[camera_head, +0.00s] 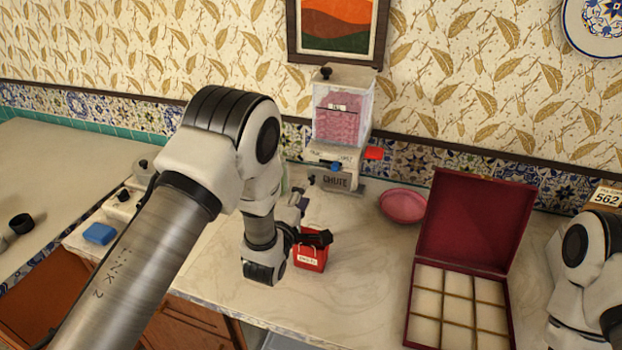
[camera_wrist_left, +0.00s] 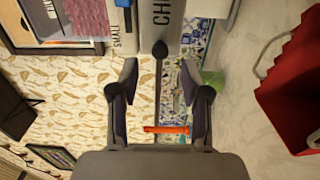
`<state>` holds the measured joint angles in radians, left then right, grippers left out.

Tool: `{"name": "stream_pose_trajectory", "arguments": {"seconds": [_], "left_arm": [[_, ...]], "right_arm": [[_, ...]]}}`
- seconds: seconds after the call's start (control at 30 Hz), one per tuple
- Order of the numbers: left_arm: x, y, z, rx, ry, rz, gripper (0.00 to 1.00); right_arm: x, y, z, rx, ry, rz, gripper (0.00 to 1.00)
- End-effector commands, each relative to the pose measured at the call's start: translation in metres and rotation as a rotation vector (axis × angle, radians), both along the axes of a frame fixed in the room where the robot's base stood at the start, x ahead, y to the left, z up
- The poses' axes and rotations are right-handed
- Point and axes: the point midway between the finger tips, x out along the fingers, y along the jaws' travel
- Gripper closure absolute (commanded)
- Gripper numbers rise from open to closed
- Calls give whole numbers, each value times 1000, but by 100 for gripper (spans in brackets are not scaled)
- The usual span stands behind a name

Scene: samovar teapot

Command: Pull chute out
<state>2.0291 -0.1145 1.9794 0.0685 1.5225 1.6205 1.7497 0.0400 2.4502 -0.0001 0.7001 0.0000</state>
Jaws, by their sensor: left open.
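The dispenser (camera_head: 343,110) stands at the back against the wall, with a clear hopper of pink grains. Its grey chute (camera_head: 336,182), lettered CHUTE, sits at the base; part of it also shows at the top of the left wrist view (camera_wrist_left: 165,18). A dark round knob (camera_wrist_left: 160,50) shows beside the chute's end. My left gripper (camera_wrist_left: 160,82) is open. In the wrist view, the knob appears just beyond and between its fingertips, and I see no grip on it. In the head view, the left gripper (camera_head: 299,203) is partly hidden by its wrist. My right gripper is out of view.
A red bag (camera_head: 310,256) stands close to my left wrist. A pink bowl (camera_head: 403,206) and an open red box (camera_head: 460,262) with compartments are to the right. A blue block (camera_head: 99,233) lies left. Bare counter shows between bag and box.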

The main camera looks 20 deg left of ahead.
Motion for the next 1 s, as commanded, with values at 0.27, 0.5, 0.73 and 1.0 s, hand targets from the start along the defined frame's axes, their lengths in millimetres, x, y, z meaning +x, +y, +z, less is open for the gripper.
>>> {"name": "stream_pose_trajectory", "arguments": {"seconds": [0.27, 0.5, 0.73, 1.0], "left_arm": [[45, -1, 2, 1, 1, 1, 53], [49, -1, 0, 2, 2, 1, 53], [49, -1, 0, 2, 1, 0, 100], [49, -2, 0, 2, 0, 0, 100]], "right_arm": [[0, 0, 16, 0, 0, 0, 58], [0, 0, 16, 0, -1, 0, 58], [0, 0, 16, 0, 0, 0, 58], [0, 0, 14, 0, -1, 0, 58]]}}
